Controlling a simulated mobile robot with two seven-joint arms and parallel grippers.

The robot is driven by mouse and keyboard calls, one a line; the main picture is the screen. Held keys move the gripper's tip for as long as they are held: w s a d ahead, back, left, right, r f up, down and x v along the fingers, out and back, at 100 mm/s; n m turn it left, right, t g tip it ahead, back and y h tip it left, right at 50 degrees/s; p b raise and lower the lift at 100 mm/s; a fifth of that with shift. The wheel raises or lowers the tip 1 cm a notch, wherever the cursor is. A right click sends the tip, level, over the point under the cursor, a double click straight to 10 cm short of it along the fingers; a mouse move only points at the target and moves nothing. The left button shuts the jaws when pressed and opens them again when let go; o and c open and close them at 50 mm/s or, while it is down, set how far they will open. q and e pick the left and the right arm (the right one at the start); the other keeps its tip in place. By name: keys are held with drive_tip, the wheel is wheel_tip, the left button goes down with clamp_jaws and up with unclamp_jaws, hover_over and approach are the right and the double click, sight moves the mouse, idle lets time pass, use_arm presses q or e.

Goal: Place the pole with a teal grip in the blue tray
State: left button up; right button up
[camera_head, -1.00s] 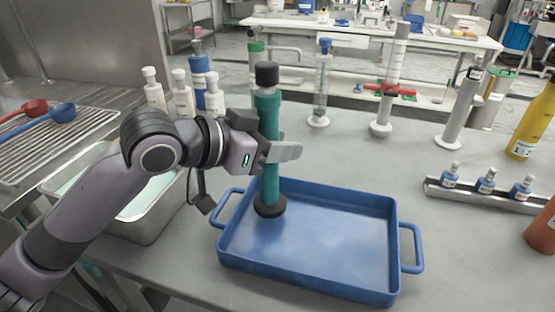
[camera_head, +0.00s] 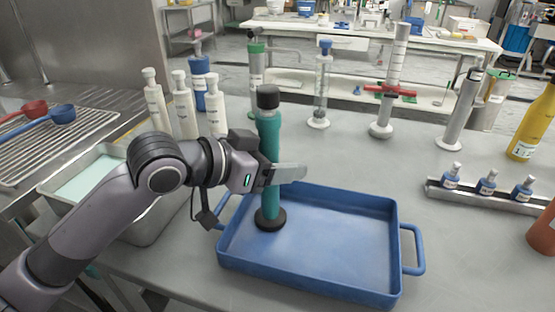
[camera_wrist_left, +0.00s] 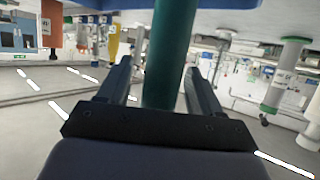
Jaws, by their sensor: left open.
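The pole with a teal grip (camera_head: 270,145) has a black cap and a black round base. It stands about upright, its base over the back left part of the floor of the blue tray (camera_head: 400,215). My left gripper (camera_head: 283,173) is open, with its fingers on either side of the pole's middle. In the left wrist view the teal pole (camera_wrist_left: 168,55) passes between the two open fingers (camera_wrist_left: 155,80); finger contact cannot be told. The right gripper is not in view.
A metal pan (camera_head: 150,225) stands left of the tray, below my arm. White bottles (camera_head: 183,105) and a blue bottle stand behind it. Glass cylinders (camera_head: 320,90) stand behind the tray. A metal rack (camera_head: 490,197) with small blue bottles is at right. Most of the tray floor is empty.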

use_arm(q)
drive_tip(key=v, duration=1.2)
drive_tip(key=shift+r+p, duration=0.2)
drive_tip(key=shift+p, duration=0.15)
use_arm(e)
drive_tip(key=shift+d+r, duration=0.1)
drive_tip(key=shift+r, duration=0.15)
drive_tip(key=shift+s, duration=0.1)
